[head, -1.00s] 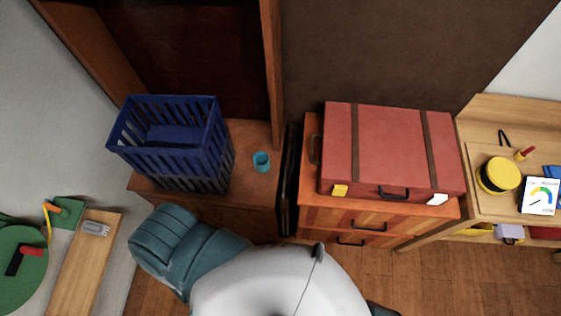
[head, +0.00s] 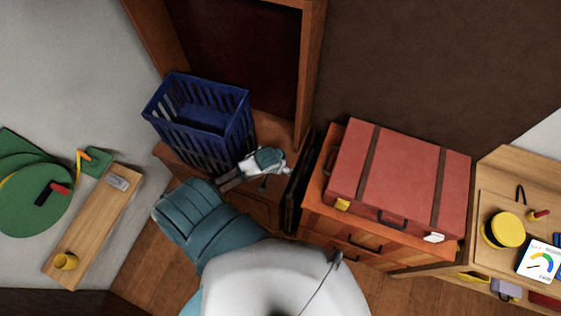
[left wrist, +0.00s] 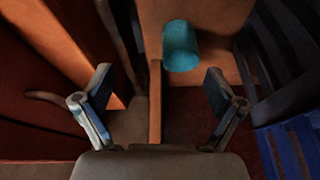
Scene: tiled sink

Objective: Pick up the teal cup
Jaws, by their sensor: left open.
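The teal cup (left wrist: 181,46) shows in the left wrist view on the wooden cabinet top, beyond my fingertips and slightly right of the middle between them. My left gripper (left wrist: 158,75) is open, with one finger on each side of the picture and nothing between them. In the head view my left gripper (head: 264,164) is over the front of the cabinet top, right of the blue basket. I cannot make out the cup there; the gripper appears to cover it. My right gripper is not in view.
The blue basket (head: 200,120) stands left of the gripper and shows at the right in the wrist view (left wrist: 285,150). A dark upright panel (head: 299,180) is close on the right. A red suitcase (head: 400,180) lies on the drawer unit beyond it.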

